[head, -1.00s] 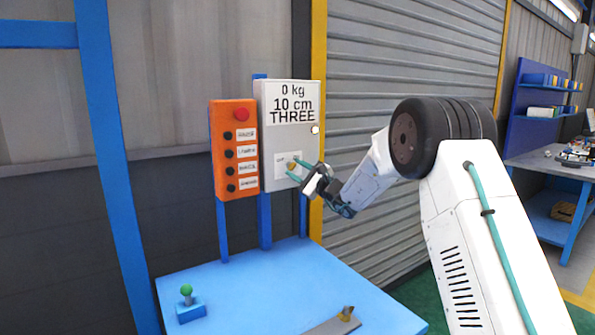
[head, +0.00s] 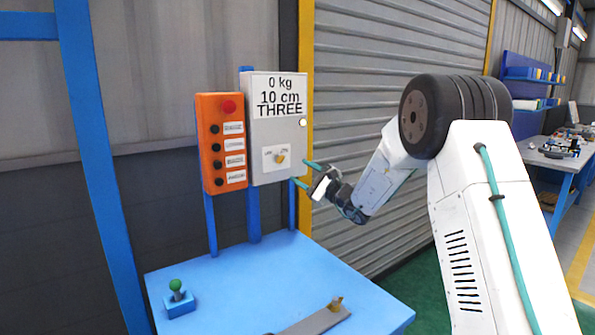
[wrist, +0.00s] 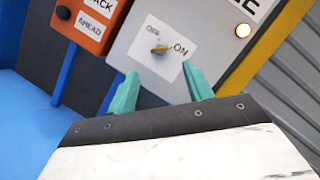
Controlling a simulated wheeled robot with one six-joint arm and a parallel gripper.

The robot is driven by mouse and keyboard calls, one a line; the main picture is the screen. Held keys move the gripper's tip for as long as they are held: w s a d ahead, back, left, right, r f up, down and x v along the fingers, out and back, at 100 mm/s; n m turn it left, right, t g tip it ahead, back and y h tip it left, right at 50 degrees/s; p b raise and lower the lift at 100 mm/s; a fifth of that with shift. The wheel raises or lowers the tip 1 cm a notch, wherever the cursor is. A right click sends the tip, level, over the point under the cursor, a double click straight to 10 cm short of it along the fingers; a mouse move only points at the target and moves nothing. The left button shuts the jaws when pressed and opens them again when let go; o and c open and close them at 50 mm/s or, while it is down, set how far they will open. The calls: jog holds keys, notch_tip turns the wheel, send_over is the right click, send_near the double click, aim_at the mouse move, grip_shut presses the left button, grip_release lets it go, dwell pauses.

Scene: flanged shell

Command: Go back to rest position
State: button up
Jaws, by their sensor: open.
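My gripper (head: 305,174) is open and empty, its teal fingers just right of and in front of the grey control box (head: 290,122). The box reads "0 kg 10 cm THREE" and carries a yellow knob (head: 280,158) on a white plate. In the wrist view my gripper (wrist: 160,92) has its fingertips spread below the plate, and the knob (wrist: 161,49) stands clear of them. The knob's pointer is toward the "ON" label.
An orange button box (head: 222,143) with a red button stands left of the grey box. Below is a blue table (head: 240,280) with a green-knobbed joystick (head: 177,290) and a grey metal piece (head: 315,320). A shutter (head: 370,90) is behind. A workbench stands far right.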

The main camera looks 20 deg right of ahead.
dwell(0.4)
jog(key=s+a+f+n+g, duration=0.2)
jog(key=s+a+n+g, duration=0.25)
jog(key=s, duration=0.45)
jog(key=s+a+f+n+g, duration=0.25)
jog(key=s+g, duration=0.35)
jog(key=s, duration=0.3)
jog(key=s+a+f+n+g, duration=0.1)
jog(key=s+a+n+g, duration=0.45)
jog(key=s, duration=0.35)
jog(key=s+d+n+h, duration=0.2)
jog(key=s+d+h, duration=0.1)
jog(key=s, duration=0.6)
jog(key=s+d+r+n+h, duration=0.1)
jog(key=s+d+n+h, duration=0.2)
jog(key=s, duration=0.7)
jog(key=s+d+n+h, duration=0.2)
jog(key=s+d+h, duration=0.2)
jog(key=s, duration=0.6)
jog(key=shift+d+r+h, duration=0.3)
jog(key=shift+r+h, duration=0.1)
jog(key=shift+h, duration=0.5)
